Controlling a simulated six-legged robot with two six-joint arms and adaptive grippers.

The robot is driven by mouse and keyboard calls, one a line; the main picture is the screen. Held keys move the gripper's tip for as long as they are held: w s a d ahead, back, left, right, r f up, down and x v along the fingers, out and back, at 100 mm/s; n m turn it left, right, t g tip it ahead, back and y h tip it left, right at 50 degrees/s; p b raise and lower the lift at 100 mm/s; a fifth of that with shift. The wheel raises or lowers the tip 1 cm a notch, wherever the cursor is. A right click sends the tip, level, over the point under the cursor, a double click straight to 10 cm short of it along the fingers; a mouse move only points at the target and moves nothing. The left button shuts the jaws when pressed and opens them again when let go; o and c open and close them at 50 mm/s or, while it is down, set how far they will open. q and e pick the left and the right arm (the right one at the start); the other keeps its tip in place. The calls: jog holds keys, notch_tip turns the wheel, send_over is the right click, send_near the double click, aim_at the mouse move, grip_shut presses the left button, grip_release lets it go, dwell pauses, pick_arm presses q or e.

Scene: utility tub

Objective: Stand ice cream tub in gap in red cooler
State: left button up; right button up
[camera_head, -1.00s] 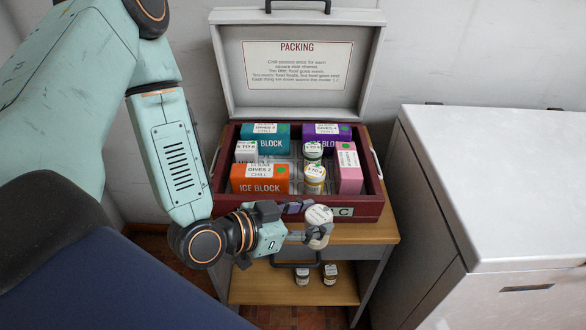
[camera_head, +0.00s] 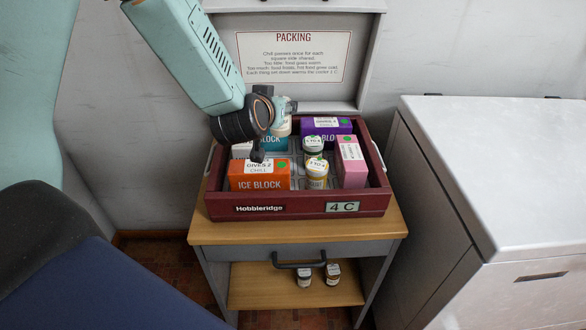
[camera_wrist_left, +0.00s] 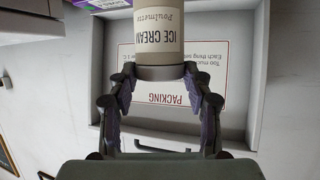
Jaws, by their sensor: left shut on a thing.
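The red cooler (camera_head: 303,207) stands open on a wooden-topped cart. My left gripper (camera_head: 284,112) is above the back left of the cooler, shut on the ice cream tub (camera_head: 283,128). My right gripper is out of view.
The raised lid (camera_head: 370,60) stands behind. A white chest (camera_head: 490,180) is right.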

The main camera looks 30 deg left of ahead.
aim_at(276, 136)
pick_arm(q)
jog(key=shift+w+a+r+n+y, duration=0.2)
jog(key=shift+a+r+n+y, duration=0.1)
jog(key=shift+a+y, duration=0.1)
jog(key=shift+w+d+r, duration=0.1)
jog(key=shift+r, duration=0.1)
jog(key=shift+d+f, duration=0.1)
jog(key=shift+f, duration=0.3)
jog(key=f, duration=0.1)
jog(key=f+b, duration=0.1)
jog(key=f, duration=0.1)
jog(key=a+f+b, duration=0.1)
jog(key=f, duration=0.1)
jog(key=shift+f, duration=0.25)
jog(key=shift+d+f+b, duration=0.3)
jog(key=shift+d+f, duration=0.05)
jog(key=shift+f, duration=0.05)
notch_tip(276, 136, down, 3)
jog(key=shift+a+f+b, duration=0.1)
jog(key=shift+a+b, duration=0.05)
jog(key=shift+b, duration=0.4)
jog(key=shift+w+a, duration=0.1)
jog(key=shift+d, duration=0.2)
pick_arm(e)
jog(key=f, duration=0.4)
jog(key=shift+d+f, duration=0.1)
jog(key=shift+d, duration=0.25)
